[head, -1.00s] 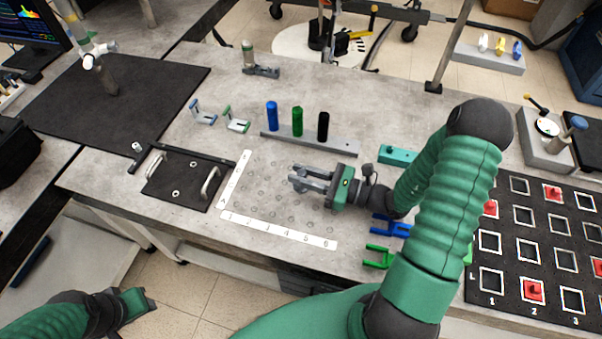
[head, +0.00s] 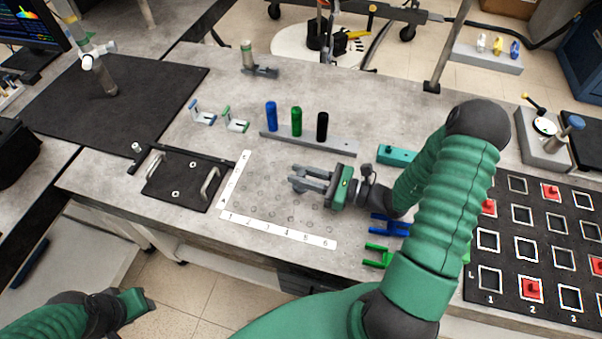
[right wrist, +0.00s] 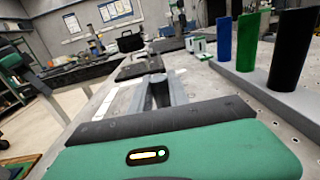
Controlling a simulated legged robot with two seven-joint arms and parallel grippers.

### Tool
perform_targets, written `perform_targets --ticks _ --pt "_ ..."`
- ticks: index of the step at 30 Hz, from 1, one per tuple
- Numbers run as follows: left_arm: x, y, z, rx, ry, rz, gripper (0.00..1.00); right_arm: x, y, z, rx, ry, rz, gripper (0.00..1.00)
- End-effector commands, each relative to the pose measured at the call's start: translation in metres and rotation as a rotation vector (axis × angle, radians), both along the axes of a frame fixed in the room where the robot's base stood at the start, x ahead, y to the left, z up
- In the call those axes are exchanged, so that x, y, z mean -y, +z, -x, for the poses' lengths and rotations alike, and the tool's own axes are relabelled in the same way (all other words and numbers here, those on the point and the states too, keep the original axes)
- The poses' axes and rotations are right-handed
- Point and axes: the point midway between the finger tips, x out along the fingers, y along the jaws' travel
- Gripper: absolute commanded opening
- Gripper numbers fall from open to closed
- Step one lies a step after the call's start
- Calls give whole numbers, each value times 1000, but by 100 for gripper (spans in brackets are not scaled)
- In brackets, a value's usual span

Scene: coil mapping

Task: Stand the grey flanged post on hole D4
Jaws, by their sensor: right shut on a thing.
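My right gripper (head: 300,180) is low over the far right part of the hole grid (head: 262,205), with its fingers pointing left. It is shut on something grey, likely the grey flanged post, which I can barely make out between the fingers. In the right wrist view the fingers (right wrist: 160,95) show beyond the green palm, with a dark shape between them. Hole D4 seems to lie beneath the gripper and is hidden. I cannot tell whether the held thing touches the board. My left gripper (head: 140,300) is at the lower left, away from the table; its fingers are unclear.
A grey rail (head: 335,147) with blue, green and black posts stands behind the grid. A number strip (head: 280,231) edges the grid in front, a letter strip (head: 236,180) at left. A black plate with handles (head: 180,186) lies left. Blue and green forks (head: 378,257) lie at right.

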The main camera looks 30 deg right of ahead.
Motion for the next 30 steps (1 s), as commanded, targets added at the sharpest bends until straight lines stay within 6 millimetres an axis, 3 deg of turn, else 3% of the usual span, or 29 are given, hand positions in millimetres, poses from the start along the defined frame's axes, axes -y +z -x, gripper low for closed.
perform_targets --ticks 20,21,26,30 --pt "0 -5 0 0 0 0 36 -1 -11 3 -11 -4 -10 0" --pt "0 -5 0 0 0 0 36 -1 -11 3 -11 -4 -10 25" --pt "0 -5 0 0 0 0 36 -1 -11 3 -11 -4 -10 46" --pt "0 -5 0 0 0 0 36 -1 -11 3 -12 -4 -11 47"
